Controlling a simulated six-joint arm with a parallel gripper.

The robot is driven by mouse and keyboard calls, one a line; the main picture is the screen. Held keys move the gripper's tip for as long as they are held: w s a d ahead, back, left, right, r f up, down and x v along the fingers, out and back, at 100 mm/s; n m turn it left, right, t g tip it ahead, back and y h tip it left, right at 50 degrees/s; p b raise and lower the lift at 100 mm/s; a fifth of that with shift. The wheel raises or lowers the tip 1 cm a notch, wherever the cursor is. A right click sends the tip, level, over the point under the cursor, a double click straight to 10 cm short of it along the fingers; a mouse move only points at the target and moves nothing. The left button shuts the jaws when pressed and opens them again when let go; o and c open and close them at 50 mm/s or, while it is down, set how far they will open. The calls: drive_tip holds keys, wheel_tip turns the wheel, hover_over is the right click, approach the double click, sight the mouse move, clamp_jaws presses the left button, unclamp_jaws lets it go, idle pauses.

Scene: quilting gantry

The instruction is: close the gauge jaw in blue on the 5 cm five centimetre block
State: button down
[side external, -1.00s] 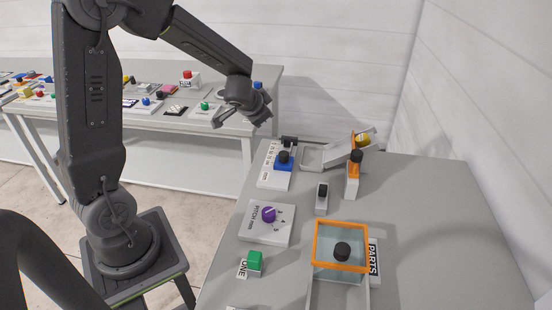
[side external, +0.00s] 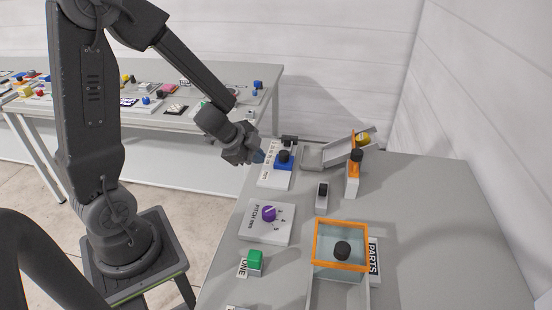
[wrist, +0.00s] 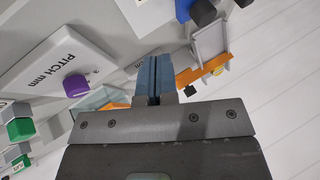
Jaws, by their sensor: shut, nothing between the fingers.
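The gauge (side external: 273,180) is a white plate with a printed scale on the near bench, also at the top of the wrist view (wrist: 145,14). Its blue jaw (side external: 278,164) carries a black knob (side external: 284,156); the blue shows at the top edge of the wrist view (wrist: 183,9). A dark piece (side external: 289,139) stands at the gauge's far end; I cannot tell whether it is the block or a fixed stop. My gripper (side external: 260,157) is shut and empty, just left of the blue jaw, with a gap I cannot judge. Its fingertips (wrist: 153,70) are together in the wrist view.
Right of the gauge are a grey tray with a ramp (side external: 340,150), an orange upright with a black knob (side external: 354,175) and a small black switch (side external: 322,190). Nearer are the purple pitch dial (side external: 268,213), a green button (side external: 255,257) and an orange-rimmed box (side external: 341,224).

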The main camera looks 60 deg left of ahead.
sight(278, 161)
drive_tip(key=x, duration=0.6)
drive_tip(key=shift+w+f, duration=0.25)
drive_tip(key=shift+f, duration=0.05)
drive_tip(key=shift+w+a+r, duration=0.1)
drive_tip(key=shift+w+a, duration=0.45)
drive_tip(key=shift+w, duration=0.25)
drive_tip(key=shift+w+a, duration=0.5)
drive_tip(key=shift+w, duration=0.25)
drive_tip(key=shift+w+a, duration=1.2)
drive_tip(key=shift+s, duration=0.1)
